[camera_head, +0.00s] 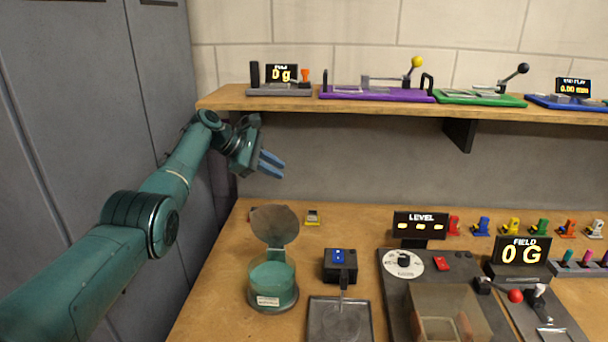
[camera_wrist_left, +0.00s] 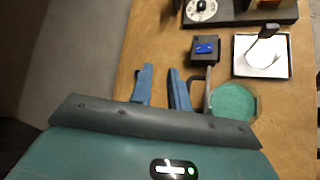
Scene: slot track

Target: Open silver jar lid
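The jar (camera_head: 273,285) is a teal cylinder with a pale label, standing on the bench. Its silver-grey round lid (camera_head: 275,222) stands raised on a hinge at the back, so the jar's mouth is uncovered. In the left wrist view the jar (camera_wrist_left: 234,102) shows from above, with a thin grey edge beside it that looks like the lid (camera_wrist_left: 207,90). My left gripper (camera_head: 273,164) is above and behind the lid, apart from it. Its two blue fingers (camera_wrist_left: 162,85) are spread with nothing between them. My right gripper is not in view.
A black box with a blue switch (camera_head: 340,265) stands right of the jar, with a metal tray (camera_head: 340,320) in front. A LEVEL display (camera_head: 420,224) and dial panel are further right. A shelf (camera_head: 350,108) with devices overhangs the back. Grey cabinets (camera_head: 90,100) stand left.

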